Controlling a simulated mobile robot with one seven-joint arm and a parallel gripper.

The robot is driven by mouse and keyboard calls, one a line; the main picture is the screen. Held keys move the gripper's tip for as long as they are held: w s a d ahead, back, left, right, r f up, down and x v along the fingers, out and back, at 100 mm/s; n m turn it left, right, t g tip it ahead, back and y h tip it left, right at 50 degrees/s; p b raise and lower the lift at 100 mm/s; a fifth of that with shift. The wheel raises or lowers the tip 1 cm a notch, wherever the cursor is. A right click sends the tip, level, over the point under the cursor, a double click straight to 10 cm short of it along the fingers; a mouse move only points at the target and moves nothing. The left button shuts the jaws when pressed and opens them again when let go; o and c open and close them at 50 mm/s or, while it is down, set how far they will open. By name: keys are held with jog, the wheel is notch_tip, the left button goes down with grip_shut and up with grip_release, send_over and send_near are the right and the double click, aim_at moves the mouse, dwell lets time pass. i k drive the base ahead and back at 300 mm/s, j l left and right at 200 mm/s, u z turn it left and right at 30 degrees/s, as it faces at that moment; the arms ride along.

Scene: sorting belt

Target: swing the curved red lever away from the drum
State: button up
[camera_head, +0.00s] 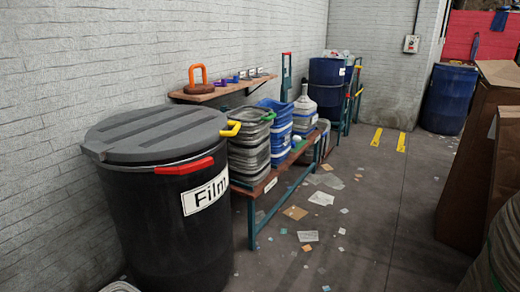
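A large black drum (150,225) with a grey ribbed lid (155,135) stands at the left front against the white brick wall. A white label reading "Film" is on its side. The curved red lever (184,167) lies along the front rim of the drum, just under the lid edge and close against it. A yellow handle-like piece (231,129) sticks out at the right side of the lid. My gripper is not in view.
A wooden bench (262,184) with stacked grey and blue bins stands right of the drum. A wall shelf (222,90) is above. Blue drums stand farther back. Brown boxes (478,165) are at the right. The floor between has scattered paper scraps and is otherwise open.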

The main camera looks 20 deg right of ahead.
aim_at(197, 166)
jog(key=i+l+u, duration=0.15)
jog(key=i+l, duration=0.65)
